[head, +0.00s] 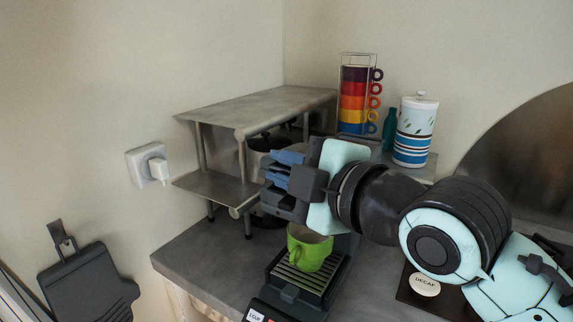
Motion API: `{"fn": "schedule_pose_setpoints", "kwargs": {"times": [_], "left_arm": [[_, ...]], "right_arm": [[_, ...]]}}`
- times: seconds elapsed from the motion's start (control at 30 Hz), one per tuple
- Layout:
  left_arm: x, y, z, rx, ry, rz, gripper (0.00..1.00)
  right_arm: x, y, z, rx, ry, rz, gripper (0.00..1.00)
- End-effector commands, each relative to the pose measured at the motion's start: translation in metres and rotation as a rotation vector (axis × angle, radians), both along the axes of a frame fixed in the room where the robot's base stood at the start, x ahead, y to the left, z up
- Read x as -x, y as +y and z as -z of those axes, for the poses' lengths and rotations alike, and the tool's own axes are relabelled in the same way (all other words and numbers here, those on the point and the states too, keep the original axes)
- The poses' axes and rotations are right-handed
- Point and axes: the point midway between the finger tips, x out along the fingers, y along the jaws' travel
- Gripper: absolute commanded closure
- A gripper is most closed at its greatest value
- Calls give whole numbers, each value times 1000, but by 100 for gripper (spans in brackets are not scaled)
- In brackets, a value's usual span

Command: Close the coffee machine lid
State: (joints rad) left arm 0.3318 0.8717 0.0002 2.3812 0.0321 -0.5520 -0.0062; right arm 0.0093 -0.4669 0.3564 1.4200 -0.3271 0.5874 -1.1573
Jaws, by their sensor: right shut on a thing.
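The dark coffee machine (285,310) stands on the counter, with its drip tray toward me. A green cup (308,249) stands upright on the tray's slatted grid. My right gripper (277,170) comes in from the right, above the cup and over the machine's upper part. Its blue-padded fingers are shut on a part that I take to be the coffee machine lid. The gripper and arm hide the lid, so I cannot tell its angle. My left gripper is out of view.
A grey metal two-tier shelf (255,105) stands close behind my gripper, with dark pots partly hidden beneath. A rack of coloured cups (355,100) and a striped canister (414,130) stand at the back. A decaf lid (425,284) lies right. A wall plug (150,165) is left.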

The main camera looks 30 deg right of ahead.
Motion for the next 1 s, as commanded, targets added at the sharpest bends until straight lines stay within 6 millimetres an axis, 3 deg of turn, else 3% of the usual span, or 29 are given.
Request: {"fn": "schedule_pose_setpoints", "kwargs": {"times": [0.37, 0.4, 0.47, 0.8, 1.0], "left_arm": [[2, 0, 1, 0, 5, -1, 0], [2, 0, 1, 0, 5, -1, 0], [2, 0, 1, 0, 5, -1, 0], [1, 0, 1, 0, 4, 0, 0], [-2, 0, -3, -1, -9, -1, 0]], "right_arm": [[-2, 0, 8, -2, 22, 2, 100], [-2, 0, 8, -2, 22, 2, 79], [-2, 0, 8, -1, 22, 2, 65], [2, 0, 3, -1, 10, 2, 65], [31, -4, -2, 0, 7, 1, 65]]}}
